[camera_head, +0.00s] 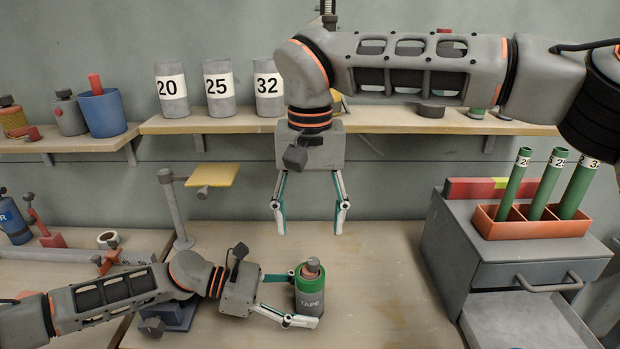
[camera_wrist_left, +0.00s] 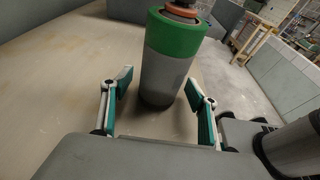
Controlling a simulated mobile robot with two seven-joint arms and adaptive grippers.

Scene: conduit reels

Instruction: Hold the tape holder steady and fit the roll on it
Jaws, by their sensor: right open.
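A small white roll with a dark hole (camera_head: 107,239) lies on the left bench. My right gripper (camera_head: 310,221) hangs open and empty above the bench, behind the holder.
A grey drawer unit (camera_head: 490,255) with an orange tray of green tubes stands at the right, its lower drawer pulled out. A post with a yellow plate (camera_head: 211,175) stands behind my left arm. Shelves with numbered grey cylinders line the wall. The bench right of the holder is clear.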

